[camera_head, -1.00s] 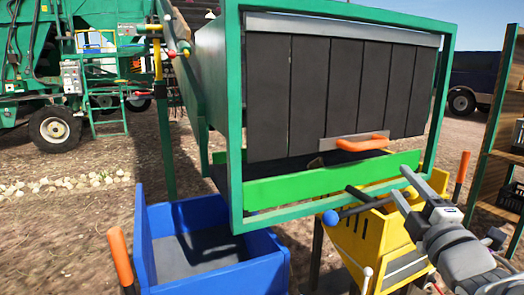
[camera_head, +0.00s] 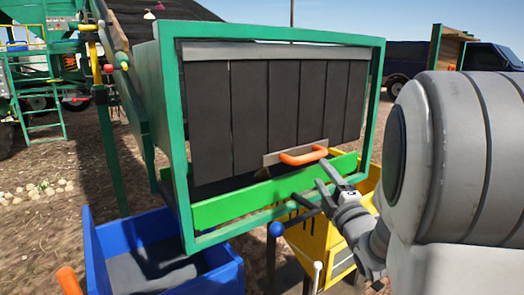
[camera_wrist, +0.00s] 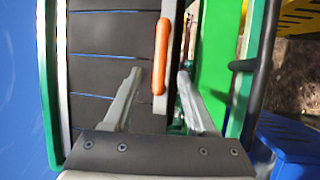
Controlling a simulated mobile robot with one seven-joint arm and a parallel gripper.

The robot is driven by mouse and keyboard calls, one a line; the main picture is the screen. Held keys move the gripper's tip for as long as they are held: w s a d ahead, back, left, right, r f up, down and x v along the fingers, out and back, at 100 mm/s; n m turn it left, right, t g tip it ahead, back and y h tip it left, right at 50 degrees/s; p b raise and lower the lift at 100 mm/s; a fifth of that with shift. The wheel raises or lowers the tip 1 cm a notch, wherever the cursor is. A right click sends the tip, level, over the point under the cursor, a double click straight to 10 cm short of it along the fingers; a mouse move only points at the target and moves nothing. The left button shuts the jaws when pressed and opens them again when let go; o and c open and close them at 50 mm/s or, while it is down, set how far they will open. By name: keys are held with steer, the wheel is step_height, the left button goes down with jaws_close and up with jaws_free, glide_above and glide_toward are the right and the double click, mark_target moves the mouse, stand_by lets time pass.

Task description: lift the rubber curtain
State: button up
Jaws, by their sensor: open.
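The rubber curtain (camera_head: 252,110) is a row of dark hanging strips in a green frame, and hangs down. An orange handle (camera_head: 303,156) on a pale plate is fixed at its lower right edge. My gripper (camera_head: 320,173) is open, just below and right of the handle in the head view. In the wrist view, the orange handle (camera_wrist: 161,55) lies in line with the gap between the fingers of my gripper (camera_wrist: 159,72). The curtain strips (camera_wrist: 105,50) show to its left. I cannot tell whether the fingers touch the handle.
A bright green bar (camera_head: 245,200) crosses the frame below the curtain. A blue bin (camera_head: 215,285) stands below left. A yellow box (camera_head: 320,235) with levers and a blue knob (camera_head: 276,229) stands under my gripper. My arm covers the right side.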

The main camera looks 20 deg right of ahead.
mark_target(312, 159)
steer(key=w, duration=0.3)
steer(key=w+r, duration=0.1)
steer(key=w, duration=0.4)
steer(key=shift+w+d+r, duration=0.2)
steer(key=shift+w+r, duration=0.05)
steer(key=shift+w, duration=0.15)
steer(key=shift+c, duration=0.4)
jaws_close()
stand_by(0.5)
